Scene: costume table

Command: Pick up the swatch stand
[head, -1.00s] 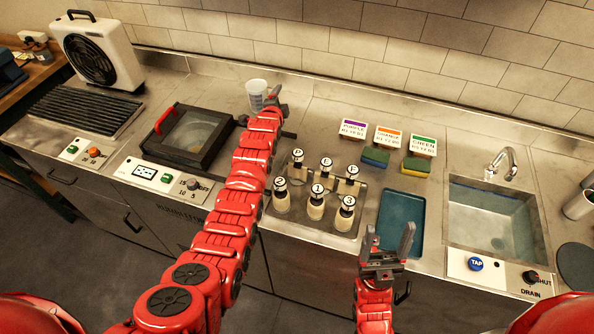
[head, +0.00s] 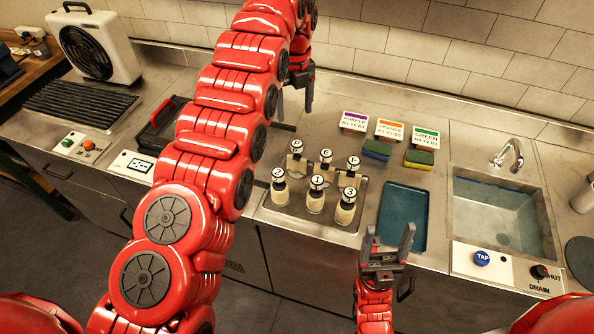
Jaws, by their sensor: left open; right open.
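Three small card stands with colour bands stand in a row at the back of the counter: a purple one (head: 354,121), an orange one (head: 389,130) and a green one (head: 425,137). I cannot tell which of them is the swatch stand. My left gripper (head: 295,100) is raised near the back wall, left of the purple stand, fingers pointing down, open and empty. It is apart from all the stands. My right gripper (head: 389,240) is open and empty at the counter's front, well before the stands.
A tray (head: 268,222) of labelled bottles sits before the stands. Sponges (head: 377,150), a blue tray (head: 404,220) and a sink (head: 505,215) lie to the right. A fan (head: 93,48) stands far left.

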